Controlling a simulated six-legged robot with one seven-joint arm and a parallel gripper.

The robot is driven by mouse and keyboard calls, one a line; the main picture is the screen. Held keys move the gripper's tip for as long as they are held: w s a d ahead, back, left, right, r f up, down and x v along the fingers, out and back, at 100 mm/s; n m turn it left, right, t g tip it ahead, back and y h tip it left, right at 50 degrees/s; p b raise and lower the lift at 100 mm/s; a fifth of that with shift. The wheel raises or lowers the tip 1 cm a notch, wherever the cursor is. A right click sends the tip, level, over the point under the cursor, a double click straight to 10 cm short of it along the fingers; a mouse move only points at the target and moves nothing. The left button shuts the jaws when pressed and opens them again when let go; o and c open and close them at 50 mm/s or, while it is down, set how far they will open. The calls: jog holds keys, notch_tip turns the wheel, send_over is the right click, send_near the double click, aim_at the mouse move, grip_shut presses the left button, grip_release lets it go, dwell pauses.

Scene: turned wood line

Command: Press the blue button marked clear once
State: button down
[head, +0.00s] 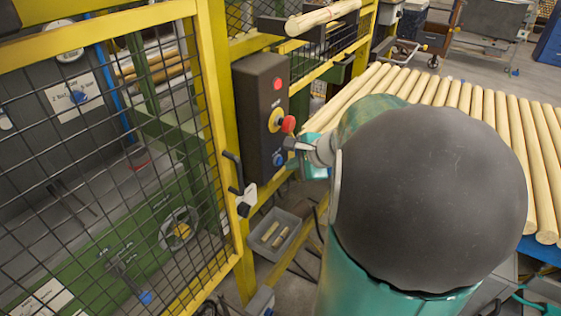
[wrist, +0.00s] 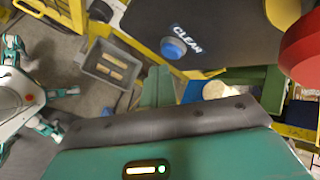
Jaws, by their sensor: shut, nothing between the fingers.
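The blue button (wrist: 173,48) sits on the dark face of a control box (head: 262,120), with the word CLEAR printed beside it in the wrist view. In the head view the blue button (head: 279,159) is the lowest control on the box, below a red mushroom button (head: 288,124) on a yellow base. My gripper (head: 289,143) is shut and empty. Its tip is in front of the box, between the red and blue buttons in the head view. In the wrist view my gripper (wrist: 158,70) shows just below the blue button, apparently apart from it.
The red mushroom button also shows large at right in the wrist view (wrist: 302,48). A yellow mesh guard (head: 215,120) stands left of the box. A grey bin (head: 274,234) with wood pieces lies below. Several turned rods (head: 460,95) lie in a row at right.

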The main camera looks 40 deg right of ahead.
jog(key=shift+w+a, duration=0.15)
jog(key=shift+w, duration=0.25)
jog(key=shift+w+a, duration=0.1)
jog(key=shift+w, duration=0.25)
dwell(0.7)
jog(key=shift+s, duration=0.15)
jog(key=shift+s+d, duration=0.25)
jog(key=shift+s, duration=0.35)
jog(key=shift+s+d, duration=0.3)
jog(key=shift+s, duration=0.5)
jog(key=shift+s+d, duration=0.25)
jog(key=shift+s, duration=0.55)
jog(key=shift+s+d, duration=0.3)
jog(key=shift+s, duration=0.5)
jog(key=shift+a, duration=0.1)
